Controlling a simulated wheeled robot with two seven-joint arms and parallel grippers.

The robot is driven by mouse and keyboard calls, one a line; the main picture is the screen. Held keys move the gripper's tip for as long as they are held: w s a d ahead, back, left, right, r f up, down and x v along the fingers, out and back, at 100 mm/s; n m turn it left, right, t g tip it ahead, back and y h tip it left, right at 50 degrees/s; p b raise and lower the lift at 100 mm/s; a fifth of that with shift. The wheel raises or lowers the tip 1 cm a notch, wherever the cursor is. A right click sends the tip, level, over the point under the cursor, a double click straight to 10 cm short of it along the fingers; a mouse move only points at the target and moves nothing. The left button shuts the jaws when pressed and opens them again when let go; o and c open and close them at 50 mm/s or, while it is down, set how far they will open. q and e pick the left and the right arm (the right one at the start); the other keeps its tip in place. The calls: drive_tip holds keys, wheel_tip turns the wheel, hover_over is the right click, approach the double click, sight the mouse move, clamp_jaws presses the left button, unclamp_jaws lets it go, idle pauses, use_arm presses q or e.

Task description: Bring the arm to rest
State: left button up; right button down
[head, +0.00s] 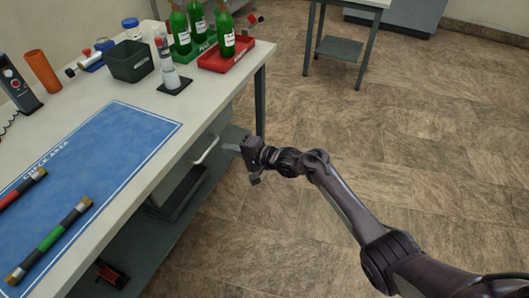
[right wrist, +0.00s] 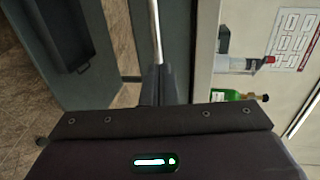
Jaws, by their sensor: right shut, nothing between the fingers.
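My right arm reaches in from the lower right of the head view. Its gripper (head: 232,147) is shut and empty, in the air just off the right edge of the workbench (head: 222,84), beside the bench's metal handle (head: 207,150). My left gripper does not show in the head view.
On the bench lie a blue check-area mat (head: 110,150), a red-banded tube (head: 22,188) and a green-banded tube (head: 50,238). The floor (head: 420,130) right of the bench is clear.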

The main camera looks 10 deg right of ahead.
drive_tip(key=v, duration=1)
drive_tip(key=s+d+f+n+h+p, duration=0.1)
drive_tip(key=s+d+f+h, duration=0.15)
drive_tip(key=s+f, duration=0.45)
drive_tip(key=s+d+f+n+g+h+p, duration=0.1)
drive_tip(key=s+d+f+h+p, duration=0.15)
drive_tip(key=f, duration=0.85)
drive_tip(key=s+d+f+n+h+p, duration=0.1)
drive_tip(key=s+d+f+h, duration=0.15)
drive_tip(key=s+f, duration=0.5)
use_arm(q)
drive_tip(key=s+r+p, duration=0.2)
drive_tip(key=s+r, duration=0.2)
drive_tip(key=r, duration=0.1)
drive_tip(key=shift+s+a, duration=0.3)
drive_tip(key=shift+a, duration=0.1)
use_arm(e)
drive_tip(key=s+d+f+n+g+h, duration=0.1)
drive_tip(key=s+f, duration=0.4)
drive_tip(key=s, duration=0.5)
drive_tip(key=s+d+f+n+g+h, duration=0.2)
drive_tip(key=s+d+f+n+g, duration=0.1)
drive_tip(key=s, duration=0.8)
drive_tip(key=s+d+f+n+g+h, duration=0.2)
drive_tip(key=s+d+f, duration=0.2)
drive_tip(key=s+f, duration=0.3)
drive_tip(key=s, duration=0.4)
drive_tip(key=shift+g, duration=0.4)
drive_tip(key=shift+f+h, duration=0.1)
drive_tip(key=shift+h, duration=0.15)
